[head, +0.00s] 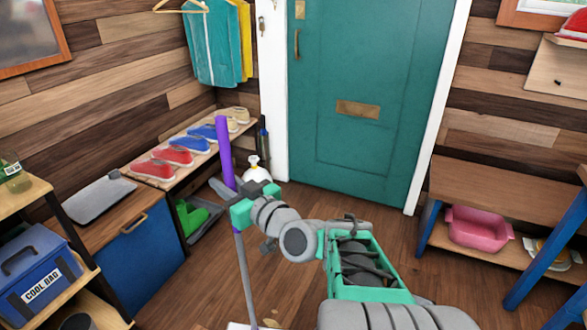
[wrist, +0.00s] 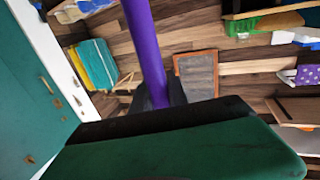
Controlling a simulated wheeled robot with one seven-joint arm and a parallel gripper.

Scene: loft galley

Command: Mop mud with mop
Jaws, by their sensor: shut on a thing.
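The mop stands nearly upright in the head view, with a purple upper handle (head: 225,153) and a thin grey shaft (head: 246,280). My gripper (head: 234,203) is shut on the mop's handle, near where the purple part ends. A white piece at the shaft's foot, likely the mop head (head: 238,326), is cut off by the bottom edge. Beside it is a small tan-brown patch (head: 271,322) on the floor; I cannot tell if it is mud. In the wrist view the purple handle (wrist: 146,45) runs into the dark jaws of my gripper (wrist: 165,98).
A shoe bench (head: 185,153) and a blue cabinet (head: 145,262) line the left wall. A teal door (head: 355,95) is at the back. A wooden bench (head: 490,190) with a pink tub (head: 478,228) stands at right. The wooden floor (head: 385,228) before the door looks clear.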

